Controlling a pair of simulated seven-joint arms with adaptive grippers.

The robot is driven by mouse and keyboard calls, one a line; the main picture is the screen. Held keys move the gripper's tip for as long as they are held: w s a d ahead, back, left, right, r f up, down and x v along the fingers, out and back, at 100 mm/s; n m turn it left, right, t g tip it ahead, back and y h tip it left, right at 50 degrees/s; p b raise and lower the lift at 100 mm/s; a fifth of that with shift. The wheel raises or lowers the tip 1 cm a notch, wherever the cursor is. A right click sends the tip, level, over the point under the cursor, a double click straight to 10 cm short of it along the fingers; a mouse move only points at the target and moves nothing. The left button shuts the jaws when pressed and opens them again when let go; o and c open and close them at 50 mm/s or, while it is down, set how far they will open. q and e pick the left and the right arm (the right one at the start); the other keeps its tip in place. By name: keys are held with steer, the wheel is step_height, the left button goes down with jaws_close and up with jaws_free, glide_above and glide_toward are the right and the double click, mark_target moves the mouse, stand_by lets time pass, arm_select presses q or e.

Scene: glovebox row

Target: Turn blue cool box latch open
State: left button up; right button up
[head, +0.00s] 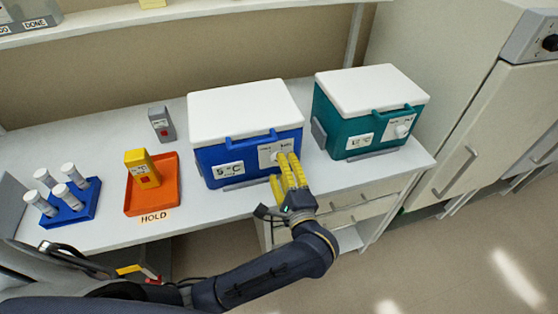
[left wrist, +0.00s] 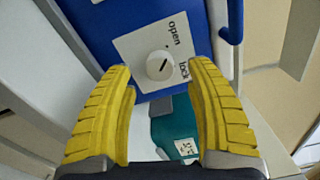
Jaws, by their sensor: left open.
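The blue cool box (head: 240,150) with a white lid stands on the bench, its front towards me. Its latch is a round white knob (left wrist: 160,66) on a white plate marked "open" and "lock". The knob carries a short dark mark; I cannot surely tell which word it points to. My left gripper (head: 286,168) is at the right part of the box's front and hides much of the latch plate in the head view. In the left wrist view its yellow fingers (left wrist: 160,72) are open, one on each side of the knob; contact is not clear. My right gripper is not in view.
A teal cool box (head: 345,120) with its own latch stands to the right. An orange tray (head: 170,190) marked "HOLD" holds a yellow device (head: 143,168). A grey device (head: 161,124) and a blue rack (head: 75,212) of white-capped tubes stand left. A shelf (head: 180,14) runs above.

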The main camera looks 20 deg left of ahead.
arm_select(q)
steer(key=v, duration=0.8)
steer(key=shift+s, duration=0.2)
steer(key=shift+d, duration=0.1)
